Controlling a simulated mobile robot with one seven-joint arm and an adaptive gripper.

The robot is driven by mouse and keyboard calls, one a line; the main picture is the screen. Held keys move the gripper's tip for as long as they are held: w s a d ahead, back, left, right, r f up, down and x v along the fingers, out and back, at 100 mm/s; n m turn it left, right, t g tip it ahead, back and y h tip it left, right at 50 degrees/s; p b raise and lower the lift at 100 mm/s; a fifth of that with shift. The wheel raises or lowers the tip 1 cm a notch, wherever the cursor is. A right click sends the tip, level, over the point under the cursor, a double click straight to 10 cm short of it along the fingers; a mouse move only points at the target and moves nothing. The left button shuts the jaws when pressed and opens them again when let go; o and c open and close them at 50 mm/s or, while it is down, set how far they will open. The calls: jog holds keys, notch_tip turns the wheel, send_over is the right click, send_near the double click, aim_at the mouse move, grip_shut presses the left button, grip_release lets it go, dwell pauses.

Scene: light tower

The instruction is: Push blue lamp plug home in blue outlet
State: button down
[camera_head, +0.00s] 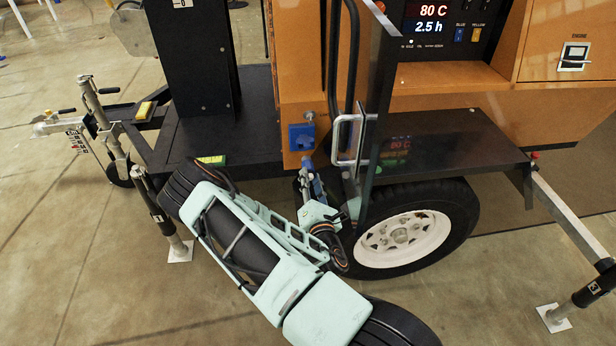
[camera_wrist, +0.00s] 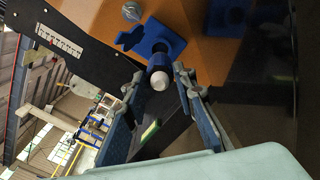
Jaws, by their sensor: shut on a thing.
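The blue outlet (camera_head: 301,137) is on the lower corner of the orange cabinet. In the wrist view the outlet (camera_wrist: 171,41) shows its square face, with its flap (camera_wrist: 130,36) standing open to the left. The blue lamp plug (camera_wrist: 159,62), with a pale rounded rear end (camera_wrist: 159,83), is lined up at the outlet's mouth. How deep it sits cannot be told. In the head view my gripper (camera_head: 307,172) is just below the outlet, and the plug is mostly hidden.
An open door panel with a metal handle (camera_head: 347,140) stands close to the right of my gripper. The trailer wheel (camera_head: 402,238) is below right. A black deck (camera_head: 195,135) with a yellow-green block (camera_head: 212,160) lies to the left. Black cables hang above.

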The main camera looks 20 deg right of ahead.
aim_at(307, 161)
jog(key=shift+w, duration=0.1)
dwell(0.4)
jog(key=shift+b+x, duration=0.65)
jog(key=shift+x, duration=1.7)
jog(key=shift+b+x, duration=0.95)
jog(key=shift+x, duration=0.6)
dwell(0.4)
jog(key=c, duration=1.5)
grip_release()
jog(key=v, duration=1.1)
jog(key=shift+s, duration=0.2)
jog(key=shift+s+a+r, duration=0.1)
jog(key=shift+s, duration=0.15)
